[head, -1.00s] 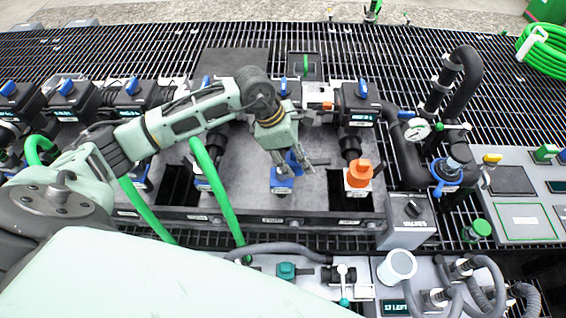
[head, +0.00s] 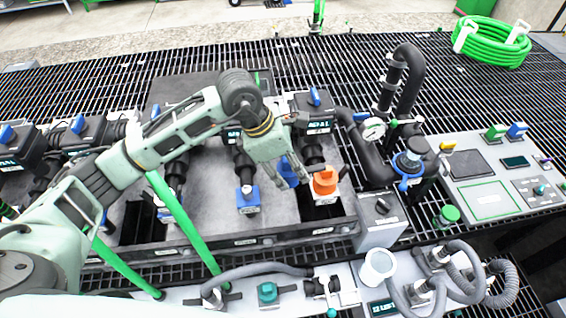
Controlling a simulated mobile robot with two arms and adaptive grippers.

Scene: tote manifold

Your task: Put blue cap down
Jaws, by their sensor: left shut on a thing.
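My left gripper (head: 293,177) points down and is shut on the blue cap (head: 287,171), which shows between and behind its fingers. The fingers hide part of the cap. The gripper is between the blue port (head: 247,203) on the left and the orange cap (head: 325,182) on the right. The blue port stands at the end of a black pipe, and no cap shows on its pale top. I cannot tell how high the blue cap is above the grey plate. My right gripper is out of view.
The bare grey plate (head: 205,210) lies left of the blue port. A grey box with a knob (head: 380,220), a white cup (head: 377,268) and hoses are at the lower right. Green hoses (head: 178,215) cross at the left. A black pipe with a gauge (head: 374,129) rises at the right.

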